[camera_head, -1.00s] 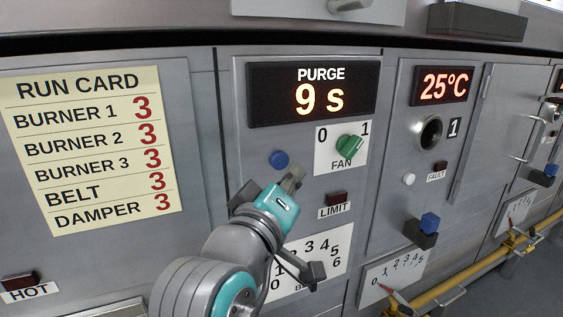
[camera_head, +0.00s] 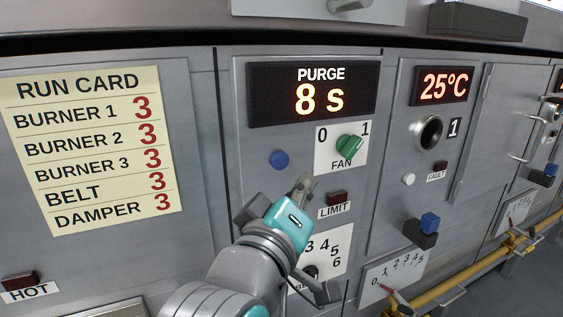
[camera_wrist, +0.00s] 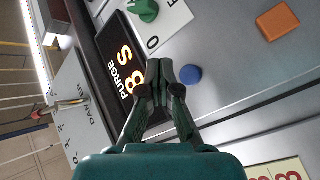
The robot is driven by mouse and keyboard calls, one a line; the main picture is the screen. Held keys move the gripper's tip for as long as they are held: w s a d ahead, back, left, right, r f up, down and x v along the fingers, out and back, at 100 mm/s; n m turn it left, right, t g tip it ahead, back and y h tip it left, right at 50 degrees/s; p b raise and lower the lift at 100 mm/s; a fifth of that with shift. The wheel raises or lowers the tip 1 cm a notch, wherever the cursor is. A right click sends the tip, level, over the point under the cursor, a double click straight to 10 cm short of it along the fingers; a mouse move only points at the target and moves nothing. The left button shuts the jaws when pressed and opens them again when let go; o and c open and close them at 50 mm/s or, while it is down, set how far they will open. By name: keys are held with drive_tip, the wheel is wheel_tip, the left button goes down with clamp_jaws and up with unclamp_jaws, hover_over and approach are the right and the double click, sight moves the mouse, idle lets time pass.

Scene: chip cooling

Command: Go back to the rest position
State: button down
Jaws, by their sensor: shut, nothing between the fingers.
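My gripper (camera_head: 304,186) is in front of the panel, below the FAN label and left of the dark red LIMIT lamp (camera_head: 337,198). In the wrist view its fingers (camera_wrist: 158,70) are closed together with nothing between them. The blue button (camera_head: 279,160) is up and to the left of the fingertips in the head view, and it also shows beside them in the wrist view (camera_wrist: 190,75). The green FAN knob (camera_head: 350,147) is turned toward 1. The PURGE display (camera_head: 313,92) reads 8 s. My arm hides part of the lower dial (camera_head: 325,250).
A RUN CARD (camera_head: 92,150) hangs on the left, listing 3 for every line. The 25°C display (camera_head: 443,86) is at right above a round port (camera_head: 430,133). A blue-topped block (camera_head: 423,229) and a yellow rail (camera_head: 470,268) stick out at lower right.

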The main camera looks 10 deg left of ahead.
drive_tip(key=s+d+f+n+y, duration=0.15)
drive_tip(key=d+f, duration=0.25)
drive_tip(key=f, duration=0.9)
drive_tip(key=d+f+n+y, duration=0.2)
drive_tip(key=d+f+y, duration=0.15)
drive_tip(key=f, duration=1.05)
drive_tip(key=s+d+f+m+g+y, duration=0.1)
drive_tip(key=s+d+f, duration=0.3)
drive_tip(key=s+f, duration=0.25)
drive_tip(key=s+d+f+m+g, duration=0.1)
drive_tip(key=s+d+f, duration=0.3)
drive_tip(key=s+f, duration=0.25)
drive_tip(key=s+d+f+m+h, duration=0.1)
drive_tip(key=s+d+m, duration=0.2)
drive_tip(key=s, duration=0.8)
drive_tip(key=s+d+f+m+g+h, duration=0.1)
drive_tip(key=s+d+m, duration=0.3)
drive_tip(key=s, duration=0.8)
drive_tip(key=shift+s+d+m+g, duration=0.15)
drive_tip(key=shift+d+m+g, duration=0.15)
drive_tip(key=shift+m, duration=0.65)
